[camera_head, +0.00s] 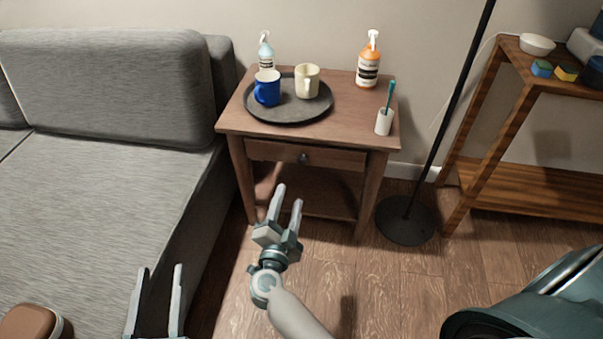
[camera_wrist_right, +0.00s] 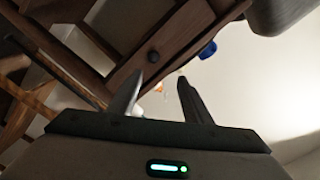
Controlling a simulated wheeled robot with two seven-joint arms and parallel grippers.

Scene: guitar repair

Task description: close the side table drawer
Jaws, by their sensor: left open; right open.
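The brown wooden side table (camera_head: 340,118) stands against the wall, right of the sofa. Its drawer (camera_head: 335,159) faces me with a dark round knob (camera_head: 303,159). A dark strip shows above the drawer front; how far it stands out is hard to tell. My right gripper (camera_head: 285,195) is open and empty, in front of and below the drawer. In the right wrist view the drawer front (camera_wrist_right: 180,32) and knob (camera_wrist_right: 153,56) appear beyond the open fingers (camera_wrist_right: 160,92), apart from them. My left gripper (camera_head: 158,275) is open and empty at the lower left, before the sofa.
A grey sofa (camera_head: 110,90) stands left; a lamp stand (camera_head: 407,220) and wooden shelf (camera_head: 530,190) stand right.

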